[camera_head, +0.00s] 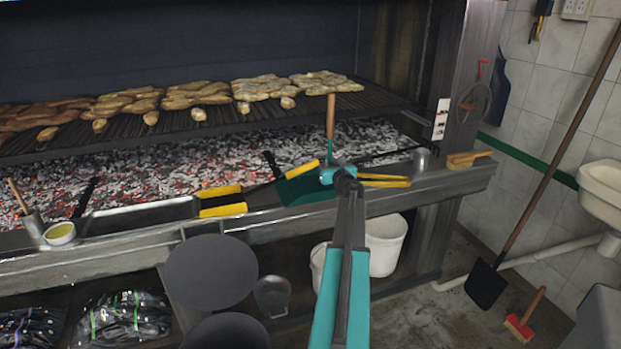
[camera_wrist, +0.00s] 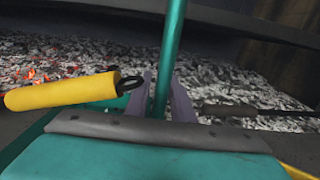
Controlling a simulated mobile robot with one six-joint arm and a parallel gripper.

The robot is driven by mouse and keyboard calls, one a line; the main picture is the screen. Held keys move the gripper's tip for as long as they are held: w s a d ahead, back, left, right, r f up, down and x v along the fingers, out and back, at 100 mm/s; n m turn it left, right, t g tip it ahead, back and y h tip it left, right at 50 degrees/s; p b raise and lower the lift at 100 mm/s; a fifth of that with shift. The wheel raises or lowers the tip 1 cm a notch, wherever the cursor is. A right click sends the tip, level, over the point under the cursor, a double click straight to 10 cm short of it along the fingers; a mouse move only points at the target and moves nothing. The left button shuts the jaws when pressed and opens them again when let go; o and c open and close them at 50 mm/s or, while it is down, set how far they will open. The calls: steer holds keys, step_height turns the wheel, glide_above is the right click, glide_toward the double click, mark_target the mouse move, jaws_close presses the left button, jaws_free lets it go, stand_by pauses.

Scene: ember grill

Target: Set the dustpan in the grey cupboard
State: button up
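The dustpan (camera_head: 303,190) is dark teal with an upright handle that has a wooden top (camera_head: 331,115). It is at the grill's front ledge, and its pan is partly hidden by tongs and my arm. My gripper (camera_head: 338,174) is at the lower part of the handle. In the wrist view, the fingers of my gripper (camera_wrist: 165,98) lie on both sides of the teal handle (camera_wrist: 168,60), close against it. A grey box-like unit (camera_head: 602,320) is cut off at the lower right corner; I cannot tell whether it is the grey cupboard.
Yellow-handled tools (camera_head: 222,201) lie along the ledge (camera_head: 275,226), one yellow handle (camera_wrist: 62,92) close beside my fingers. Hot coals (camera_head: 190,160) and a loaded grate lie behind. A brush (camera_head: 467,159) and metal cup (camera_head: 422,160) are to the right. A shovel (camera_head: 487,284) leans by the wall.

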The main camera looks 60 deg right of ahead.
jaws_close()
steer(key=shift+r, duration=0.1)
